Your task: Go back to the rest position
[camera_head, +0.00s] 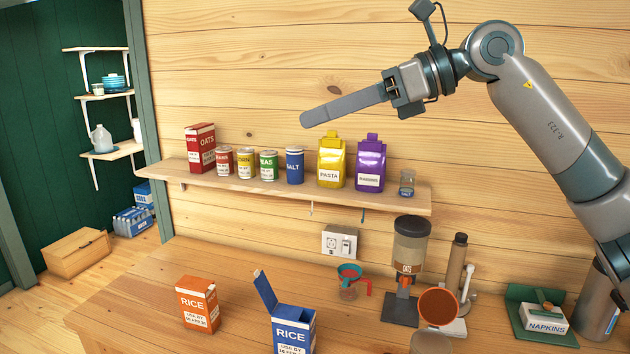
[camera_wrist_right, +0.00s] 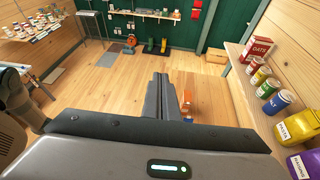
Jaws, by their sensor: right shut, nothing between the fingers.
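My right gripper (camera_head: 306,118) is raised in front of the plank wall, above the wall shelf, its long fingers pointing left and pressed together. It is shut and empty. In the right wrist view its fingers (camera_wrist_right: 161,98) show closed, with open floor beyond them. My left gripper is in neither view.
The wall shelf (camera_head: 240,184) below my right gripper holds oats, cans, salt, pasta and raisins. On the counter (camera_head: 140,290) stand an orange rice box (camera_head: 198,304), an open blue rice box (camera_head: 292,328), a dispenser (camera_head: 408,250) and napkins (camera_head: 545,318). Air left of the gripper is free.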

